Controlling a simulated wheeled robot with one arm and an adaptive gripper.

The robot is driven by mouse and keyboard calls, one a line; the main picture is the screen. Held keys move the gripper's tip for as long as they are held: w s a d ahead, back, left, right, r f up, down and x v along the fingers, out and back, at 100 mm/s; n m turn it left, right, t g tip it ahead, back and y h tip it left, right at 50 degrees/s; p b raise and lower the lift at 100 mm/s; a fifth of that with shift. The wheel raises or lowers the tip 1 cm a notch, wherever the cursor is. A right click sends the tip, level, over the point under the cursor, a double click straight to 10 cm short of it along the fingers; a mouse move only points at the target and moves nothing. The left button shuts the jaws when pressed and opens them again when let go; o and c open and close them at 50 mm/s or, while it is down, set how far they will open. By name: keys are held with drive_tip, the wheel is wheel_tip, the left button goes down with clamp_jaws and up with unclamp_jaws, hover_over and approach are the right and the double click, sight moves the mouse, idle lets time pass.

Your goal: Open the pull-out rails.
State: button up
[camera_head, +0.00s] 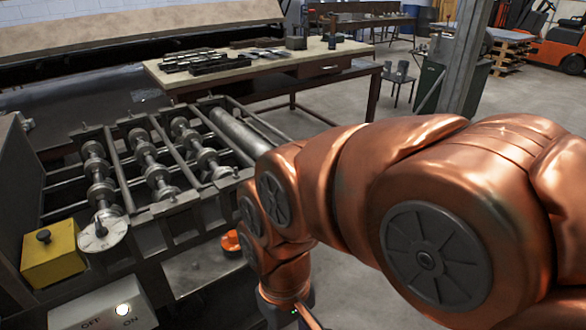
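The duct forming machine (170,215) stands at the left, with several rows of rollers (152,165) between dark crossbars on its top. Thin metal rods (62,188) run along the left of the roller bed. I cannot tell for sure which parts are the pull-out rails. An orange round part (231,241) sits low on the machine's front side, left of my arm. My copper-coloured arm reaches in from the right and bends down beside the machine's front right.
A yellow box with a black knob (51,255) and a grey OFF/ON switch box (103,308) with a lit button are at the lower left. A workbench with tools (335,60) stands behind. A steel post (466,60) rises right of it. Open floor shows beyond the machine.

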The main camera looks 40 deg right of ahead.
drive_tip(key=w+a+r+m+t+y+b, duration=0.1)
drive_tip(key=w+a+m+y, duration=0.25)
drive_tip(key=w, duration=0.45)
drive_tip(key=w+a+r+m+t+y+b, duration=0.1)
drive_tip(key=w+a+m+y, duration=0.25)
drive_tip(key=w, duration=0.45)
drive_tip(key=w+d+r+m+t+y+b, duration=0.2)
drive_tip(key=w+d+m+t+y, duration=0.35)
drive_tip(key=w+d+m, duration=0.7)
drive_tip(key=w+d+f+m+t+h, duration=0.1)
drive_tip(key=w+d+f+m+t, duration=0.2)
drive_tip(key=d, duration=0.6)
drive_tip(key=w+d+m+t+h, duration=0.2)
drive_tip(key=w+d+t, duration=0.25)
drive_tip(key=d, duration=0.55)
drive_tip(key=s+d+f+m+t+h+b, duration=0.1)
drive_tip(key=s+d+f+m+t+h, duration=0.25)
drive_tip(key=d, duration=0.65)
drive_tip(key=s+d+f+m+t+h+b, duration=0.1)
drive_tip(key=d+f+m+h, duration=0.4)
drive_tip(key=d, duration=0.6)
drive_tip(key=w, duration=0.2)
drive_tip(key=w+a+r+y+p, duration=0.1)
drive_tip(key=w, duration=0.2)
drive_tip(key=w+y, duration=0.1)
drive_tip(key=w, duration=0.1)
drive_tip(key=shift+w+a+r+m+p, duration=0.2)
drive_tip(key=shift+a+m+p, duration=0.1)
drive_tip(key=shift+a+p, duration=0.1)
drive_tip(key=shift+d, duration=0.1)
